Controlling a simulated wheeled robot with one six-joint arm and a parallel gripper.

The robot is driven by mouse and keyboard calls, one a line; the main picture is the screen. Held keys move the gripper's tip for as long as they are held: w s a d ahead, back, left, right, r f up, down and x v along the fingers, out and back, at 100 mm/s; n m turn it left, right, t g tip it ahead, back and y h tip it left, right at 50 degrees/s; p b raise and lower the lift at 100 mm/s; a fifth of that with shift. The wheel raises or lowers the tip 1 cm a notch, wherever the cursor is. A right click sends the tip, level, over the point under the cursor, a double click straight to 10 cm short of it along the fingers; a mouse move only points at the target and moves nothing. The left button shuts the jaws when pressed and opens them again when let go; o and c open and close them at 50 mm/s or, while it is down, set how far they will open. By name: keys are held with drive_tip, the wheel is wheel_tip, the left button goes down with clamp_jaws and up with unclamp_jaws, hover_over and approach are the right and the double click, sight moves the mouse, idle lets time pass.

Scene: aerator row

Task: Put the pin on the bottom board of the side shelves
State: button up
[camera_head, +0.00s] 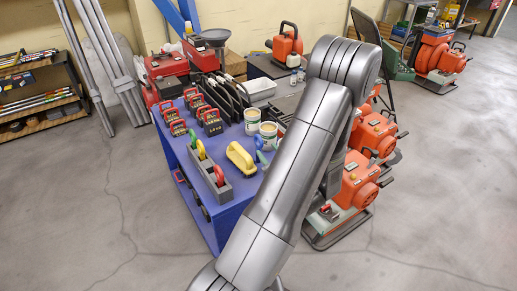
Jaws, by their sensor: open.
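No single thing can be told for sure as the pin. A grey slotted holder (222,190) on the blue bench (199,207) holds looped handles in green (193,138), yellow (201,150) and red (219,175); these may be pins. The side shelves appear to be the dark rack (82,92) by the left wall, with wooden boards. Its bottom board (58,121) carries dark round things towards the left. My arm rises across the middle and bends down again on the right. My gripper does not show; the arm's end is hidden behind my own links.
Long grey poles (95,60) lean between bench and rack. Orange machines (359,180) stand right of the bench. Grey floor (80,200) is clear at left front.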

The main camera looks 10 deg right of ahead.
sight(261, 140)
drive_tip(key=b+x, duration=0.1)
drive_tip(key=x, duration=0.7)
drive_tip(key=shift+w+d+r+b, duration=0.15)
drive_tip(key=shift+w+b, duration=0.1)
drive_tip(key=shift+b, duration=0.05)
clamp_jaws()
